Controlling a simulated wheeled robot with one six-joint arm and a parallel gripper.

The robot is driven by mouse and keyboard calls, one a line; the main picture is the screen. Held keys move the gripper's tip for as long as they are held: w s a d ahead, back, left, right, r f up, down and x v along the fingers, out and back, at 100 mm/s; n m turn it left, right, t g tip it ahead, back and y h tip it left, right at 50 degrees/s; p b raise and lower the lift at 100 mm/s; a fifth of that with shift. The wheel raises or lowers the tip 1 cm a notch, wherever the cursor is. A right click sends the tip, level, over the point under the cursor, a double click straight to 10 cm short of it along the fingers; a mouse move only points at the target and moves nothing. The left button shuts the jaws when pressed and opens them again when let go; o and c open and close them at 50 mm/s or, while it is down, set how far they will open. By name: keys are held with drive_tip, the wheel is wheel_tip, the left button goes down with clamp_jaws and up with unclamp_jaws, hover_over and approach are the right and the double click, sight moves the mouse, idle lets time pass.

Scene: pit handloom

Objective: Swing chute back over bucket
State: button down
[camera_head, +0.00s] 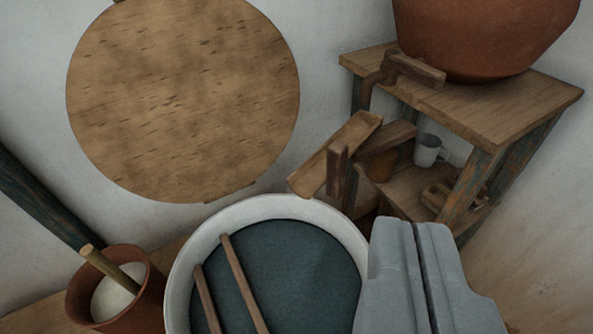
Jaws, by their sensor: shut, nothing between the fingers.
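The chute (335,160) is an open wooden trough, tilted down to the left. Its low end is by the far right rim of a white round tub (205,228) of dark blue liquid; I cannot tell if it overhangs the rim. An upright wooden peg (337,170) stands at its near side. An orange-brown vessel (380,166), possibly the bucket, is partly hidden behind the chute and wooden parts, right of the chute's low end. My gripper (412,228) is shut and empty at the lower right, in front of the tub's right side, apart from the chute.
A large clay pot (485,35) stands on a wooden stand (480,100), with a wooden handle (415,70) before it. Two sticks (245,285) lie across the tub. A clay pot (150,300) of white stuff stands left.

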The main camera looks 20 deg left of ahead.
drive_tip(key=w+a+f+g+h, duration=0.2)
drive_tip(key=w+a+f+g, duration=0.2)
drive_tip(key=w+a, duration=0.4)
drive_tip(key=w+a+f+g+h, duration=0.3)
drive_tip(key=w+a+f+g, duration=0.1)
drive_tip(key=w+a, duration=0.5)
drive_tip(key=shift+w+a+f+g+h, duration=0.15)
drive_tip(key=shift+w+f+g+h, duration=0.15)
drive_tip(key=shift+w+g, duration=0.45)
drive_tip(key=shift+w, duration=0.1)
hover_over(312, 185)
drive_tip(key=a, duration=0.2)
drive_tip(key=f, duration=0.8)
drive_tip(key=shift+s+d, duration=0.1)
drive_tip(key=shift+s, duration=0.1)
drive_tip(key=shift+w+d, duration=0.2)
drive_tip(key=shift+d, duration=0.6)
drive_tip(key=shift+d, duration=0.1)
